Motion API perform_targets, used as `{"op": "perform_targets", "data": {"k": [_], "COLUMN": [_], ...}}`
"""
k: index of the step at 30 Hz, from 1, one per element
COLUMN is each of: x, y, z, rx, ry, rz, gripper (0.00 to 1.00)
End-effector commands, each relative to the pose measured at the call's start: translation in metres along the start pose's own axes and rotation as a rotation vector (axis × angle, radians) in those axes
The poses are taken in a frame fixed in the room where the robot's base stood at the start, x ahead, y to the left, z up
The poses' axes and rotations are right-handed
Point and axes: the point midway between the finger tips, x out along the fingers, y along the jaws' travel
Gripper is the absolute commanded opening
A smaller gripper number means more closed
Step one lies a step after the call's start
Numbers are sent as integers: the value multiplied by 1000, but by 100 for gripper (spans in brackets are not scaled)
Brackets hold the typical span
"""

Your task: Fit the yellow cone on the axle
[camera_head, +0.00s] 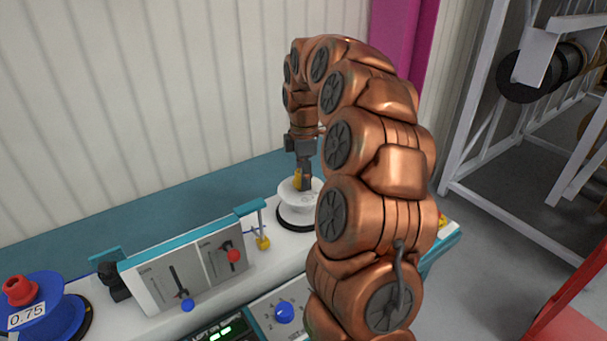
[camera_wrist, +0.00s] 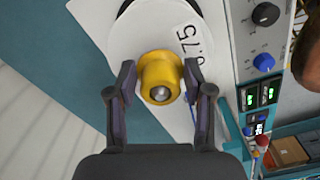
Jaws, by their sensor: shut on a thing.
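The yellow cone (camera_wrist: 160,76) sits between the two fingers of my gripper (camera_wrist: 159,83) in the wrist view. A round metal axle end shows in the middle of the cone's opening. The cone is over the white reel (camera_wrist: 122,38), which carries a 0.75 label. In the head view my gripper (camera_head: 303,178) points down at the top of the white reel (camera_head: 297,205), and a bit of the yellow cone (camera_head: 297,179) shows between the fingers. My gripper is shut on the cone. How far down the axle the cone sits cannot be told.
A control panel (camera_head: 185,268) with levers and knobs stands left of the white reel. A blue reel (camera_head: 45,308) with a red cone (camera_head: 19,290) is at the far left. A corrugated wall (camera_head: 150,90) rises behind the bench. A rack (camera_head: 480,130) stands at the right.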

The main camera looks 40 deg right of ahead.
Motion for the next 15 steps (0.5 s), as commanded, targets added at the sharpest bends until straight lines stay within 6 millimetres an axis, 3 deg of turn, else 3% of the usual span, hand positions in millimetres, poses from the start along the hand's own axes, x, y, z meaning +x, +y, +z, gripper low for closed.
{"op": "perform_targets", "data": {"k": [14, 15], "x": [6, 6], "y": [0, 0], "z": [0, 0], "rx": [0, 0], "ry": [0, 0], "rz": [0, 0], "gripper": [17, 53]}}
